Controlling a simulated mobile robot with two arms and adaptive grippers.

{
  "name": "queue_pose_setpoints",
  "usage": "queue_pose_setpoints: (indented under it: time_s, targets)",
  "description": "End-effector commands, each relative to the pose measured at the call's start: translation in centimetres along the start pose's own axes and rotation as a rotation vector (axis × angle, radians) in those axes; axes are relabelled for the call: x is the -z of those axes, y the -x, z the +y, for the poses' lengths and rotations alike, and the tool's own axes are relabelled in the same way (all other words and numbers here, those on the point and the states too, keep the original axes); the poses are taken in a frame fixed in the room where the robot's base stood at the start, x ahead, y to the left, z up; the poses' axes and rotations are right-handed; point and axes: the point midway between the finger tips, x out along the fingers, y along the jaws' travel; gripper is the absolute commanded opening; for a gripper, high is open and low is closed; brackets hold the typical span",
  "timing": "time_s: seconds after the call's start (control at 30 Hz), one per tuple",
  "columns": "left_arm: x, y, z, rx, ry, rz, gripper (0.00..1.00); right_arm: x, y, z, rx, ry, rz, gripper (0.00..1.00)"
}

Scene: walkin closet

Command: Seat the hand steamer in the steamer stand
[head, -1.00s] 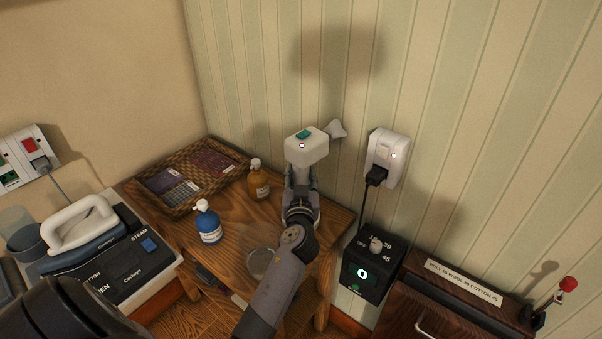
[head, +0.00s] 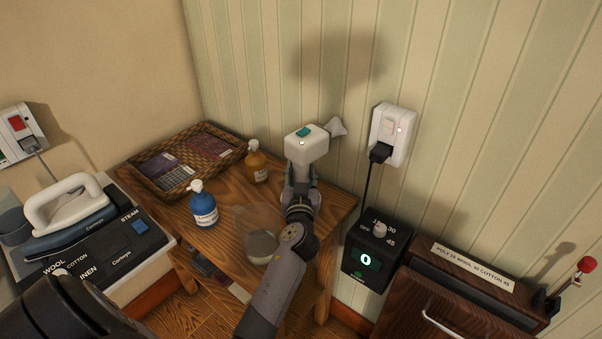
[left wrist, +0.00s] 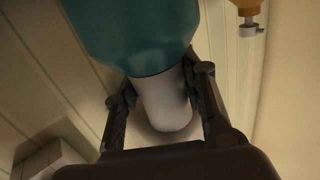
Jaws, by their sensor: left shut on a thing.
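The hand steamer (head: 307,145) has a white head with a teal button and a pale nozzle pointing right. It is upright above the back right of the small wooden table. My left gripper (head: 301,178) is shut on it below the head. In the left wrist view its white handle (left wrist: 165,104) sits between the two fingers (left wrist: 163,90), with a teal part above. A clear-walled holder with a round grey bottom (head: 262,246) stands on the table just left of my forearm; I cannot tell whether it is the steamer stand. My right gripper is not in view.
A blue bottle (head: 203,208), an amber bottle (head: 256,165) and a wicker tray (head: 139,189) are on the table. An iron (head: 68,213) rests at left. A wall plug (head: 381,152) with a cord and a black timer box (head: 367,258) are at right.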

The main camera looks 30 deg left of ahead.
Motion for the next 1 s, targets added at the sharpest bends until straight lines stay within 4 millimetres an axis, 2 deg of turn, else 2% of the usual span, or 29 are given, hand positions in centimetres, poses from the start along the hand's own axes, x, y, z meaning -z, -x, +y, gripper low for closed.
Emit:
queue_pose_setpoints:
  time_s: [0.83,0.87,1.0]
  targets:
    - [0.13,-0.05,0.03,-0.001,0.001,0.007,0.00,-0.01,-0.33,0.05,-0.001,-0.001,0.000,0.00]
    - [0.13,-0.05,0.04,-0.001,0.001,0.007,0.39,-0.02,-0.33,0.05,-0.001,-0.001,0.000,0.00]
    - [0.02,-0.03,0.03,-0.001,0.000,0.005,0.49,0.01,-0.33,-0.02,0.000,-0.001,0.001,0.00]
